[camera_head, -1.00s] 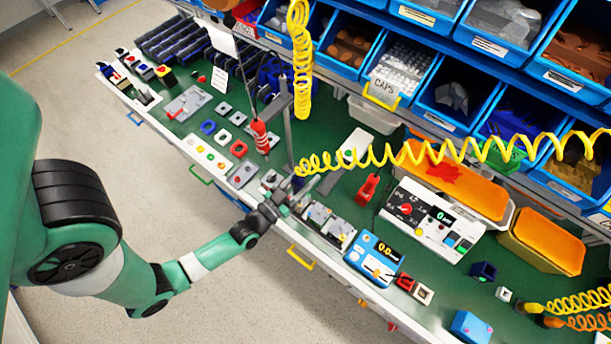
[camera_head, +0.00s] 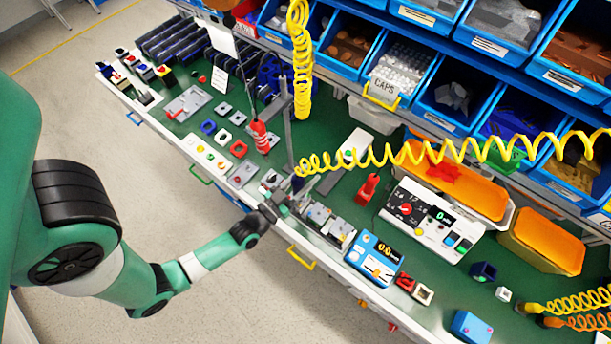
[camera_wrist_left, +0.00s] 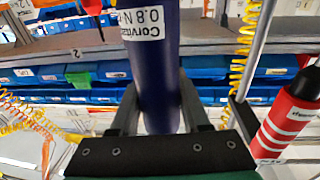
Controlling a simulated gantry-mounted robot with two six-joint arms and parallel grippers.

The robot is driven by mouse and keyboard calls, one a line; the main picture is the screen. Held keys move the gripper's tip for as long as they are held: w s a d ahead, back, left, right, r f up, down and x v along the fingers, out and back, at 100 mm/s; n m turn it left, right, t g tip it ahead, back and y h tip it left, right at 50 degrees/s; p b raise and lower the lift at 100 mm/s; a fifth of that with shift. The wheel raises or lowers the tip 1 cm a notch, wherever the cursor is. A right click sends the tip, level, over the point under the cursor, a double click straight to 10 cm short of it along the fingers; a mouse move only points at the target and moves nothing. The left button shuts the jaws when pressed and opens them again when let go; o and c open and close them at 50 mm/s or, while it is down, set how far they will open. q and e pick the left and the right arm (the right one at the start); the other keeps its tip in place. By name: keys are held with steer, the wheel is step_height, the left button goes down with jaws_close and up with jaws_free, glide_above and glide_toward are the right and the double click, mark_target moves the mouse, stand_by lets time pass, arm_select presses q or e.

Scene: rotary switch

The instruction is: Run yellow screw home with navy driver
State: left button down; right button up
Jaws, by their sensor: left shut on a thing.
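My left gripper (camera_head: 284,203) is over the front edge of the green bench, above the row of small grey fixtures. In the left wrist view its fingers (camera_wrist_left: 160,115) are shut on the navy driver (camera_wrist_left: 158,65). The driver is a thick dark-blue cylinder with a white label reading "0.8 N". In the head view a small dark-blue part of the driver (camera_head: 298,183) shows at the gripper, by the end of a yellow coiled cord. The driver's tip is hidden. I cannot pick out the yellow screw. My right gripper is not in view.
A red driver (camera_head: 260,136) hangs left of the gripper and also shows in the left wrist view (camera_wrist_left: 290,118). A metal post (camera_head: 288,130) stands behind the gripper. A blue meter (camera_head: 374,260) and a white control box (camera_head: 432,222) stand to the right.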

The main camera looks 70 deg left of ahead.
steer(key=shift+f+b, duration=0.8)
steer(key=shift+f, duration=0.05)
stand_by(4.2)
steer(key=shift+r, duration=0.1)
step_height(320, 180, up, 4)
steer(key=p, duration=0.4)
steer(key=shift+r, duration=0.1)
